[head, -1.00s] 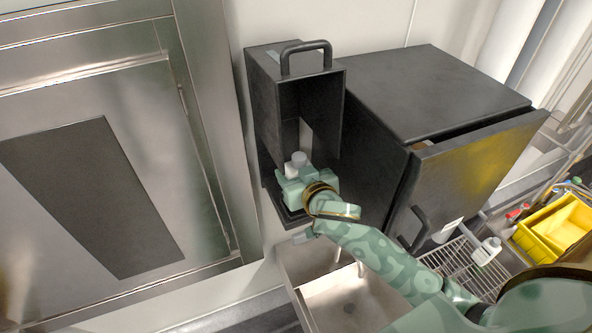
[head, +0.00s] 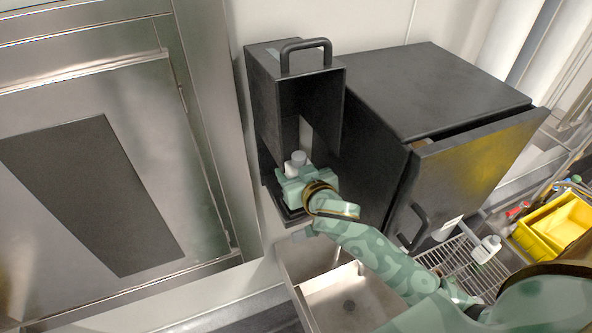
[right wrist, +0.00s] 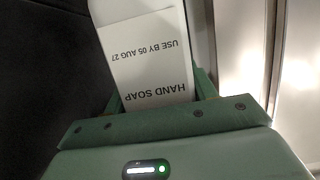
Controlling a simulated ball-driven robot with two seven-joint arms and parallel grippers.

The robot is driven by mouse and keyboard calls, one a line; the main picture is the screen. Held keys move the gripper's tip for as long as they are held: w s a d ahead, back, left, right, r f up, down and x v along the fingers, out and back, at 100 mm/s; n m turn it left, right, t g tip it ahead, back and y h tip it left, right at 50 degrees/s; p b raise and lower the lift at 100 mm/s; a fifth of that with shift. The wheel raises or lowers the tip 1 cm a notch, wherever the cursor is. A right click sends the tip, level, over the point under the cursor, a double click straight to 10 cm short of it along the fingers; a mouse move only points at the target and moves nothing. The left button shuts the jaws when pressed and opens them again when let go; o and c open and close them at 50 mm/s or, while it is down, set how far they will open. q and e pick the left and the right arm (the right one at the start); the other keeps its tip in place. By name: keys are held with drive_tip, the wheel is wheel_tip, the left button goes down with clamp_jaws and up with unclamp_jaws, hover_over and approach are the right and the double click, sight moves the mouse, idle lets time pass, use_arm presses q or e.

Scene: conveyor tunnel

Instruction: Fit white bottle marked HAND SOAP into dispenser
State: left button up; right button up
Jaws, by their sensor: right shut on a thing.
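The white bottle marked HAND SOAP (right wrist: 152,65) fills the middle of the right wrist view, its label upside down there. In the head view its pale cap (head: 298,158) shows just above my right gripper (head: 296,180). My right gripper is shut on the bottle and holds it at the open front of the black dispenser (head: 268,110). Most of the bottle is hidden behind the gripper in the head view. I cannot tell whether its base touches the dispenser floor. The dispenser's cover with a handle (head: 306,46) is raised. My left gripper is not in view.
A black cabinet (head: 435,85) with its door ajar stands right of the dispenser. A steel sink (head: 340,300) lies below. A steel door (head: 90,190) is at left.

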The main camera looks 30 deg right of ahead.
drive_tip(key=shift+f+b, duration=0.7)
drive_tip(key=shift+f, duration=0.3)
drive_tip(key=o, duration=1.5)
drive_tip(key=shift+b+v, duration=0.35)
drive_tip(key=shift+v, duration=7.85)
drive_tip(key=shift+w, duration=0.1)
